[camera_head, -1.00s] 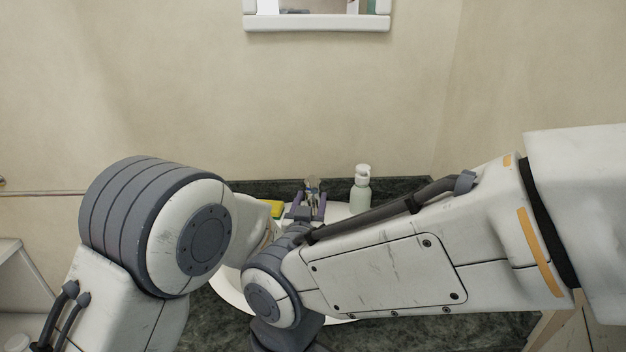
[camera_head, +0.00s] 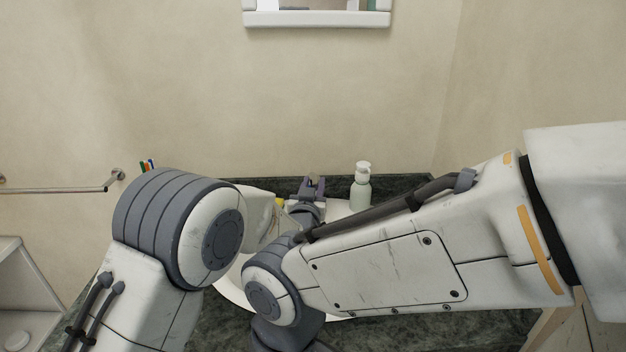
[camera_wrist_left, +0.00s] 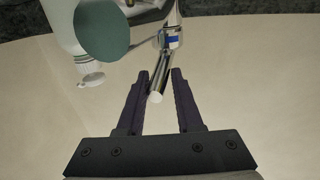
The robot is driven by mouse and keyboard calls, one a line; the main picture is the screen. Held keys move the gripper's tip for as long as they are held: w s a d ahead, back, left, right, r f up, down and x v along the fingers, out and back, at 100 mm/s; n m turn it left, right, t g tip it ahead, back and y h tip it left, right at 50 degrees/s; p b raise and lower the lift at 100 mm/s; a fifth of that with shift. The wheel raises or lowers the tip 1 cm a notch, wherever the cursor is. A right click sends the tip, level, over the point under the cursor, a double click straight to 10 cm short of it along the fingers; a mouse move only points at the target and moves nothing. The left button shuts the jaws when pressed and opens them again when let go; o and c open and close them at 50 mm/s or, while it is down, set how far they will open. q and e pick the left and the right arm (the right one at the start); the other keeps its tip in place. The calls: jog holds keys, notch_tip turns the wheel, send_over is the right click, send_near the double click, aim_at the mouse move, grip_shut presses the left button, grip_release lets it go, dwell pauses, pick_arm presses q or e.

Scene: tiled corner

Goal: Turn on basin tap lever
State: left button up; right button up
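The basin tap (camera_wrist_left: 172,38) is chrome with a small blue mark and shows in the left wrist view. The fingers are apart and not closed on the lever. The white basin (camera_head: 232,285) is largely hidden behind my arms. My right gripper is out of sight.
A pale pump bottle (camera_head: 361,188) stands right of the tap on the dark counter (camera_head: 400,184); it also shows in the left wrist view (camera_wrist_left: 70,35). A towel rail (camera_head: 60,190) is at left.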

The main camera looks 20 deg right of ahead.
pick_arm(q)
jog(key=shift+d, duration=0.1)
dwell(0.3)
jog(key=shift+w+d+r+p, duration=0.1)
jog(key=shift+r+p, duration=0.1)
jog(key=shift+r, duration=0.3)
jog(key=shift+w+d+r+p, duration=0.1)
jog(key=shift+r+p, duration=0.1)
jog(key=shift+r, duration=0.3)
grip_shut()
jog(key=shift+w+a+r, duration=0.1)
jog(key=shift+w+r, duration=0.1)
jog(key=o, duration=0.8)
grip_release()
jog(key=shift+s+a+f, duration=0.1)
